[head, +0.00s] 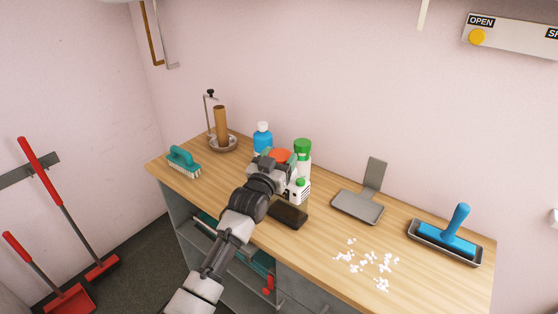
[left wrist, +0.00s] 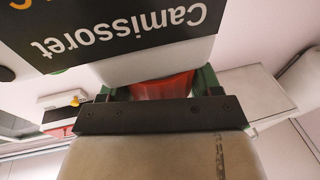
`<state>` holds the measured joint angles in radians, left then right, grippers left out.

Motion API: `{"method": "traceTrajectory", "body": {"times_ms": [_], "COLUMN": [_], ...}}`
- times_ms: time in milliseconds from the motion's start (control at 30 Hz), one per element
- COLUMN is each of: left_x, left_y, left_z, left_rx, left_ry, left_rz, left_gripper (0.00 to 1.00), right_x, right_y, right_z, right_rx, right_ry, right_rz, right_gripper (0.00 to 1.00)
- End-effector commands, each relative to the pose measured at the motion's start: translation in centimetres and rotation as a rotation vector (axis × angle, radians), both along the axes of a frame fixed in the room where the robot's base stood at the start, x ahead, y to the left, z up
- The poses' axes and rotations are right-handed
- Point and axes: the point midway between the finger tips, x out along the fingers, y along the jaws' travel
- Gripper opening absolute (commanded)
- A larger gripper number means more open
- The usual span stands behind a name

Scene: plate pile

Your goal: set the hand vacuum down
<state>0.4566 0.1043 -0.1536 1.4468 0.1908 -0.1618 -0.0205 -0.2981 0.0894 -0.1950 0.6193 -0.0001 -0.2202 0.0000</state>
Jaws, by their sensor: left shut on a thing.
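My left gripper (head: 280,160) is over the back middle of the counter, shut on a red-orange part (head: 281,155) that I take to be the hand vacuum. In the left wrist view the red part (left wrist: 163,87) sits between the green finger pads of the gripper (left wrist: 160,92). A white body with a black label lies just beyond it; I cannot tell whether it belongs to the held thing. The arm hides much of this spot in the head view, and I cannot tell whether the held thing touches the counter. My right gripper is not in view.
Close around the gripper stand a blue bottle (head: 263,138) and a green-capped bottle (head: 303,149). A dark block (head: 288,214) lies in front. A dustpan (head: 357,207), white scraps (head: 368,262) and a blue roller in a tray (head: 447,240) are to the right. A teal brush (head: 184,161) is left.

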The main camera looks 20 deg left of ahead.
Motion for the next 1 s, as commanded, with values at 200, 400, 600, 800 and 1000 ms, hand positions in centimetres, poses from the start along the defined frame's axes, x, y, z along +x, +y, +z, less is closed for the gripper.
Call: {"method": "traceTrajectory", "body": {"times_ms": [200, 400, 600, 800, 1000], "left_x": [0.0, 0.0, 0.0, -0.9, -4.3], "left_y": [0.0, 0.0, 0.0, 0.1, 0.7], "left_z": [0.0, -0.3, -0.3, -0.3, -1.0], "left_rx": [-0.002, 0.0, 0.0, 0.0, 0.0], "left_ry": [-0.008, 0.001, 0.0, 0.0, 0.001], "left_rz": [0.0, 0.0, 0.0, 0.0, 0.0], "left_gripper": [0.0, 0.89, 0.89, 0.89, 0.89], "right_x": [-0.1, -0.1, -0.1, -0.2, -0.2], "right_y": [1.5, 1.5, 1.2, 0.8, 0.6], "right_z": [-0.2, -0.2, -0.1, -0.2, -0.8], "right_rx": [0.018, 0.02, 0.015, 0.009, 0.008], "right_ry": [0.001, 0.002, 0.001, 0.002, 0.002], "right_rz": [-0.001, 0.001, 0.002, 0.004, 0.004], "right_gripper": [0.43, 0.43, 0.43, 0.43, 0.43]}}
